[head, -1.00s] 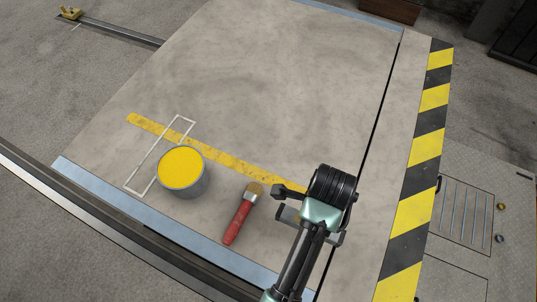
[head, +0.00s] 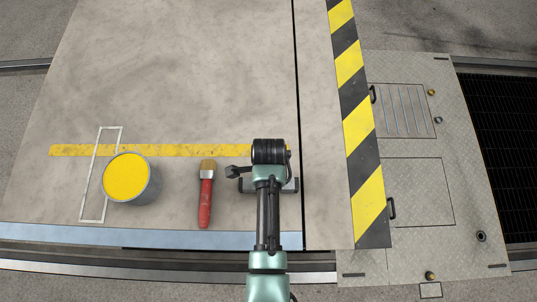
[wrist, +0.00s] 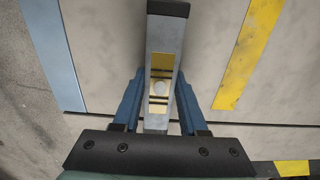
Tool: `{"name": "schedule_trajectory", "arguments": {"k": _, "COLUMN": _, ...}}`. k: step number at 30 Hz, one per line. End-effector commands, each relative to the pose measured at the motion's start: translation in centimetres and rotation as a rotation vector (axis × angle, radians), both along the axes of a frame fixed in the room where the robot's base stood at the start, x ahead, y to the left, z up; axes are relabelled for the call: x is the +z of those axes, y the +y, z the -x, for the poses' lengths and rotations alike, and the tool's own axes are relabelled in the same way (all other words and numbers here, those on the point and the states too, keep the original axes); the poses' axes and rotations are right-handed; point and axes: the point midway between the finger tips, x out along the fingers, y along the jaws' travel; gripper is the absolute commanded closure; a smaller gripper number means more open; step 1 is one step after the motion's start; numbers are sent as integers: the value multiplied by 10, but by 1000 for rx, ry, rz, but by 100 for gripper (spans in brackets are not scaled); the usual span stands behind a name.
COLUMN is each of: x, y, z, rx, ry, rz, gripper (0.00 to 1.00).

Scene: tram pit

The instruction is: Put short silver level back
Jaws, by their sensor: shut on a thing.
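My gripper (wrist: 156,105) is shut on the short silver level (wrist: 162,55), a grey bar with a yellow vial window and a dark end cap. In the head view the level (head: 291,186) shows only partly under my gripper, right of the brush; whether it touches the grey surface I cannot tell. A thin white rectangular outline (head: 90,175) is marked on the surface at the left. An open tin of yellow paint (head: 127,178) stands over part of this outline.
A red-handled paintbrush (head: 206,200) lies between the tin and my gripper. A worn yellow stripe (head: 190,150) runs behind them. A yellow-black hazard strip (head: 357,120) and metal plate (head: 415,190) lie to the right. The surface behind the stripe is clear.

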Motion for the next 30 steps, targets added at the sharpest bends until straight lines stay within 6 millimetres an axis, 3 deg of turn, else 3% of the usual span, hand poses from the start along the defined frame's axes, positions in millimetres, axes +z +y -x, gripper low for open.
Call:
{"name": "schedule_trajectory", "arguments": {"k": 7, "x": -3, "y": 0, "z": 0, "rx": 0, "ry": -1, "rz": 0, "gripper": 100}}
{"name": "schedule_trajectory", "arguments": {"k": 8, "x": -3, "y": 0, "z": 0, "rx": 0, "ry": -1, "rz": 0, "gripper": 56}}
{"name": "schedule_trajectory", "arguments": {"k": 13, "x": -3, "y": 0, "z": 0, "rx": 0, "ry": -1, "rz": 0, "gripper": 28}}
{"name": "schedule_trajectory", "arguments": {"k": 23, "x": 2, "y": 0, "z": 0, "rx": 0, "ry": -1, "rz": 0, "gripper": 28}}
{"name": "schedule_trajectory", "arguments": {"k": 30, "x": 35, "y": 0, "z": -1, "rx": 0, "ry": -5, "rz": 0, "gripper": 28}}
